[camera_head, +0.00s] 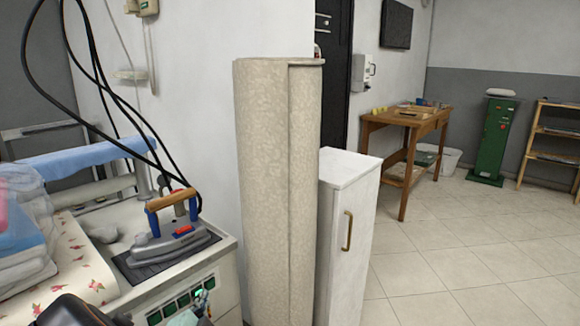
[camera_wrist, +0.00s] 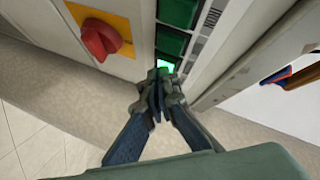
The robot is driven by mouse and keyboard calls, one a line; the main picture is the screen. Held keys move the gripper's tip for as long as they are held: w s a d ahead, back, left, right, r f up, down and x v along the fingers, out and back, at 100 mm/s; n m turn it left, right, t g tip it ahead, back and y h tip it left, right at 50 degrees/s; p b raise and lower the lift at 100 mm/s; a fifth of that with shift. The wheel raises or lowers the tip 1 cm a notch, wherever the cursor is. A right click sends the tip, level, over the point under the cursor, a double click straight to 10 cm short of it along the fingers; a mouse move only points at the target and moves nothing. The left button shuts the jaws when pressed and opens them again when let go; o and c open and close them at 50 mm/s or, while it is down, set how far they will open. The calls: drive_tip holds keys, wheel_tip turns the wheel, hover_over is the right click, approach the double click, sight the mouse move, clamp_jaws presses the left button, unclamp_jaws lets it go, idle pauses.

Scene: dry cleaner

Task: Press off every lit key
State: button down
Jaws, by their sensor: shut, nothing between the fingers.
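A row of green keys (camera_head: 169,308) sits on the front panel of the pressing machine (camera_head: 225,272). In the wrist view, two keys are dark green: an upper one (camera_wrist: 178,11) and one below it (camera_wrist: 171,41). A third key (camera_wrist: 167,64) glows bright green, right at my fingertips and partly covered by them. My gripper (camera_wrist: 160,80) is shut and empty, its tips against or very close to that lit key; I cannot tell whether they touch. Any keys beyond the fingers are hidden.
A red rotary knob (camera_wrist: 98,38) on a yellow plate is beside the keys. An iron (camera_head: 172,238) stands on the machine top, with black cables above. A rolled beige carpet (camera_head: 265,190) and white cabinet (camera_head: 346,235) stand close on the right. Open tiled floor lies beyond.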

idle(0.6)
drive_tip(key=shift+s+d, duration=0.3)
drive_tip(key=shift+d, duration=0.1)
drive_tip(key=shift+b, duration=0.3)
drive_tip(key=s+d, duration=0.2)
drive_tip(key=s+d+b, duration=0.1)
drive_tip(key=s+d, duration=0.1)
drive_tip(key=shift+d, duration=0.25)
drive_tip(key=shift+r, duration=0.1)
